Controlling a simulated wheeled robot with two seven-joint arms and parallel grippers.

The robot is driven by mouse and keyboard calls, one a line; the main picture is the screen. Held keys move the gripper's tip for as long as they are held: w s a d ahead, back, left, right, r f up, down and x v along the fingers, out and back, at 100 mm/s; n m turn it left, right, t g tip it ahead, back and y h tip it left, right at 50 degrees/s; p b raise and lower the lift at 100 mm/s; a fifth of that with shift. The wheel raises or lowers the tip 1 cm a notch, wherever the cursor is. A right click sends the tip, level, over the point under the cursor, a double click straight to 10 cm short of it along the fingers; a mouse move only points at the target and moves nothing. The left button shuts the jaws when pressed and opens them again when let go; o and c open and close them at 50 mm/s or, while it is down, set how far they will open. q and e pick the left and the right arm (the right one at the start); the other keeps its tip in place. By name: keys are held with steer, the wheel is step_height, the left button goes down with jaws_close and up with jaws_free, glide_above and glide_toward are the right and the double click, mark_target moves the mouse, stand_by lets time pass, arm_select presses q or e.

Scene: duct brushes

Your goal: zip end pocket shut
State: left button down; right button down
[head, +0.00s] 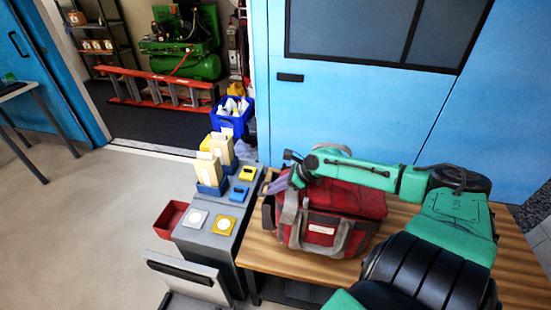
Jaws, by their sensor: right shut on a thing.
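The red tool bag (352,198) with grey straps stands on the wooden table. Its left end, where the end pocket (269,213) appears to be, is seen at a steep angle, so I cannot tell how far its zip is closed. My right arm reaches over the bag from the right. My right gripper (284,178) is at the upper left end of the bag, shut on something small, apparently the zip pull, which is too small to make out. My left gripper is not in view.
A grey stand (207,238) with yellow and blue items is close left of the table (400,268). A red bin (171,219) sits beside it. Blue cabinet doors (350,110) close off the back. A blue crate (232,116) stands by the doorway. Floor at left is free.

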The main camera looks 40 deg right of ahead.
steer(key=shift+a+f, duration=0.1)
steer(key=c, duration=0.8)
jaws_free()
steer(key=shift+s+a, duration=0.1)
steer(key=p+v, duration=0.7)
steer(key=v, duration=0.1)
steer(key=shift+w+a+r, duration=0.15)
steer(key=shift+w+r, duration=0.05)
steer(key=shift+w, duration=0.05)
steer(key=p+v, duration=0.1)
steer(key=v, duration=0.2)
steer(key=p+v, duration=0.1)
steer(key=v, duration=0.3)
steer(key=shift+s+f, duration=0.2)
steer(key=shift+f, duration=0.1)
